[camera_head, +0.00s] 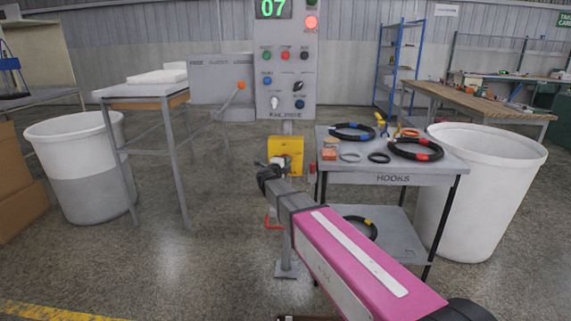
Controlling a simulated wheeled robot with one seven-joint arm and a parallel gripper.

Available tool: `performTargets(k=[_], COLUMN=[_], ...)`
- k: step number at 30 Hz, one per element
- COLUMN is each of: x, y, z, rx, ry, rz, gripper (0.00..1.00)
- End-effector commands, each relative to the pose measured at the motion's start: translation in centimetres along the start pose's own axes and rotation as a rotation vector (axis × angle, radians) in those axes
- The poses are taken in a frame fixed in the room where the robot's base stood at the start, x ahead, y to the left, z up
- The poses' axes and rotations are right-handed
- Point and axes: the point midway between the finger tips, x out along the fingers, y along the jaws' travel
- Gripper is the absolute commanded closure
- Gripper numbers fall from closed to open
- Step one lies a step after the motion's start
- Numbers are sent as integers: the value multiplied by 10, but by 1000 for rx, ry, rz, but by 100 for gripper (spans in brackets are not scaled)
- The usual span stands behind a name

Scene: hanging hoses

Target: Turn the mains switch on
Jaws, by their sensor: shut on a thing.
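The mains switch is a yellow box (290,146) on the grey post below the control panel, with a pale knob or handle on its front. My pink and grey arm reaches up to it from the lower right. My gripper (272,166) is at the lower front of the box, shut on the switch's handle. The jaws cover part of the handle, so its exact angle is hard to tell.
The grey control panel (287,78) above has buttons, a lit red lamp and a green "07" display. A hooks table (395,180) with hoses stands close on the right. White bins (78,200) flank the scene. Floor left of the post is clear.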

Motion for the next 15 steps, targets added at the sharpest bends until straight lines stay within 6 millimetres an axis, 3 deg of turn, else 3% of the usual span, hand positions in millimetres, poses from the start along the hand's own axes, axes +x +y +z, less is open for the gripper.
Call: performTargets(k=[15], x=[0], y=[1], z=[-1], rx=[45], ry=[0], rz=[20], gripper=[100])
